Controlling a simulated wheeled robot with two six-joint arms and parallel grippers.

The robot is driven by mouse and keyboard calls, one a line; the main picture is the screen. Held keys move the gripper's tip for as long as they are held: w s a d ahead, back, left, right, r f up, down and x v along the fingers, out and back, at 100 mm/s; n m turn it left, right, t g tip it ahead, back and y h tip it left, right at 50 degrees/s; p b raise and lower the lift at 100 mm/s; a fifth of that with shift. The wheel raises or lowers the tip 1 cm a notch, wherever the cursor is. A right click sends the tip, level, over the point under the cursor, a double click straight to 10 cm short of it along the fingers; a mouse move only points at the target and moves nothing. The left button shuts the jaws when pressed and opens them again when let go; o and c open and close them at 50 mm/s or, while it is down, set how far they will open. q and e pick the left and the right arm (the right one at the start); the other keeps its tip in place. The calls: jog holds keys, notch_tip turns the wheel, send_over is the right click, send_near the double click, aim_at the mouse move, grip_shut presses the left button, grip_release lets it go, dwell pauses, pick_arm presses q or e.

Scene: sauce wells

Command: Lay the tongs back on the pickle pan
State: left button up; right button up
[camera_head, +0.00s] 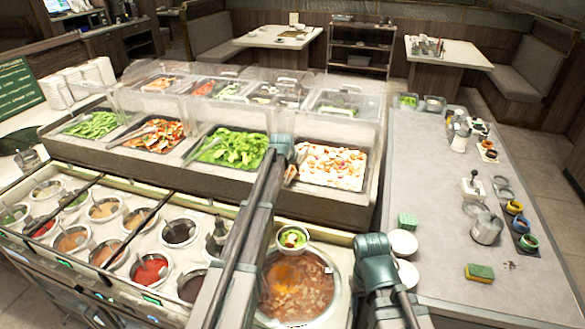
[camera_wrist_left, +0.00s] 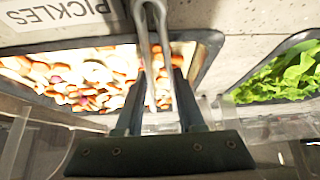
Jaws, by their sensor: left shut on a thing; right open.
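The pickle pan (camera_head: 333,186) is the rightmost food pan on the raised counter, full of pale and pinkish chopped pickles (camera_head: 338,164). My left gripper (camera_head: 296,160) is at its left edge in the head view. In the left wrist view, that gripper (camera_wrist_left: 156,80) is shut on the metal tongs (camera_wrist_left: 147,50), whose arms run between its fingers, over the pickle pan (camera_wrist_left: 208,42). Whether the tongs touch the pickles or rim I cannot tell. My right gripper (camera_head: 375,243) is open and empty, low beside the soup pot.
A pan of green leaves (camera_head: 232,149) lies just left of the pickle pan. Clear covers (camera_head: 350,100) stand behind the pans. A soup pot (camera_head: 297,285) with a small bowl (camera_head: 292,238) is in front. White bowls (camera_head: 404,243) stand on the grey side counter.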

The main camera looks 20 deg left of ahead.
pick_arm(q)
jog(key=o, duration=0.6)
jog(key=shift+r, duration=0.2)
jog(key=shift+r+p, duration=0.55)
jog(key=shift+p, duration=0.25)
jog(key=p+v, duration=0.9)
jog(key=v, duration=0.3)
jog(key=shift+p, duration=0.3)
jog(key=shift+s+d+f, duration=0.1)
jog(key=shift+f, duration=0.05)
